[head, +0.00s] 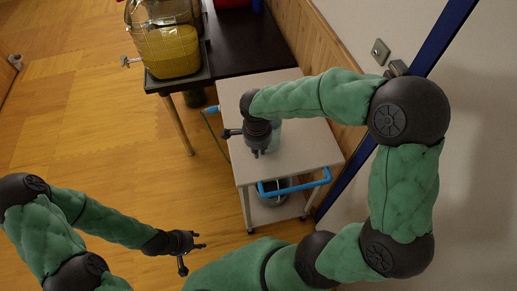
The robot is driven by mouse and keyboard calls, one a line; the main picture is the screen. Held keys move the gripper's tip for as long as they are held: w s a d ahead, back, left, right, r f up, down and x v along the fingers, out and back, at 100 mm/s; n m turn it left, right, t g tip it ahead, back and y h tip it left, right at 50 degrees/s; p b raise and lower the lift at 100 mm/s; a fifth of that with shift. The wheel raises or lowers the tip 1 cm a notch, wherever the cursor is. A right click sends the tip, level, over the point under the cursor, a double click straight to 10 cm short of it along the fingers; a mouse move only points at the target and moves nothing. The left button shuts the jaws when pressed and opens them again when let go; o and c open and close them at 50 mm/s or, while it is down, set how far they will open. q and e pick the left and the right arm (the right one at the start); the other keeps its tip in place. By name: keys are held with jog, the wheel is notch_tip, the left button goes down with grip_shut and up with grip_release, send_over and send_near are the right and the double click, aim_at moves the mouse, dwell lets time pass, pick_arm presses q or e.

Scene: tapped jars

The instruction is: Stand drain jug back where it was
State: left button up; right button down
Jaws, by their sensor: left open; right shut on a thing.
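My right gripper (252,146) is over the top of the small white cart (305,150), seen from above. It is shut on a pale, bluish jug (276,132), which is mostly hidden behind the gripper and forearm. Whether the jug touches the cart top I cannot tell. My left gripper (193,258) is open and empty, low over the wooden floor to the left of the cart. A glass jar (173,52) of yellow liquid stands at the end of the dark table, with its tap (130,61) pointing left.
The dark table (245,45) adjoins the cart's far end. A blue handle (295,187) crosses the cart's near end, and a metal pot (270,194) sits on its lower shelf. A green hose (214,132) hangs beside the cart. The wall closes the right side; floor to the left is free.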

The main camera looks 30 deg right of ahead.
jog(key=shift+f+b, duration=0.6)
dwell(1.1)
jog(key=c, duration=1.2)
grip_release()
jog(key=shift+s+f, duration=0.1)
notch_tip(320, 180, up, 12)
jog(key=shift+s+a, duration=0.15)
jog(key=shift+a, duration=0.2)
